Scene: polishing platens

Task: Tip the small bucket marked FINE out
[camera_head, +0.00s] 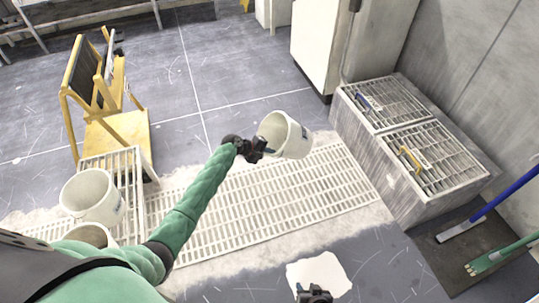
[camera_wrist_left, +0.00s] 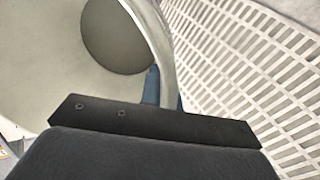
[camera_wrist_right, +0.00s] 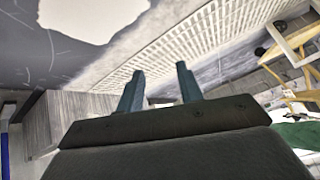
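In the left wrist view the bucket's pale inside (camera_wrist_left: 45,60) fills the left, with the rim running between the fingers. Any contents cannot be made out. My right gripper (camera_head: 314,294) is at the bottom edge of the head view; its two blue-grey fingers (camera_wrist_right: 160,88) stand apart and empty.
Two more off-white buckets (camera_head: 90,196) (camera_head: 88,235) stand at the left. A wooden stand (camera_head: 125,125) is behind them. A grey block with grated top (camera_head: 375,158) stands right, near blue-handled (camera_head: 505,194) and green-handled (camera_head: 508,253) tools. A white patch (camera_head: 322,272) lies on the floor.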

